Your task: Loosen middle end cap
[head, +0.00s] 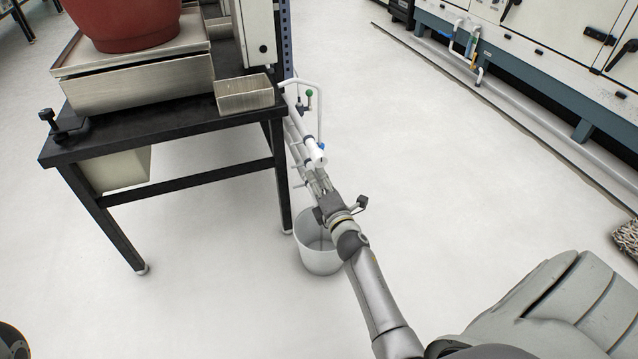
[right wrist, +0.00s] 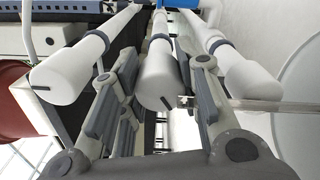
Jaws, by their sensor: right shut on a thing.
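Three white pipes with thick white end caps point toward the camera in the right wrist view. The middle end cap (right wrist: 160,75) sits between the left end cap (right wrist: 62,78) and the right end cap (right wrist: 252,80). My right gripper (right wrist: 157,88) is shut on the middle end cap, with a finger on each side of it. In the head view my right gripper (head: 322,187) reaches the pipe ends beside the table, and the middle cap is hidden there. One white pipe end (head: 317,158) shows just above the gripper. My left gripper is not in view.
A grey bucket (head: 320,256) stands on the floor under my right gripper. A black-framed table (head: 170,126) to the left holds a metal scale (head: 145,85) with a red pot (head: 125,22) and a small metal tray (head: 245,95). Open floor lies to the right.

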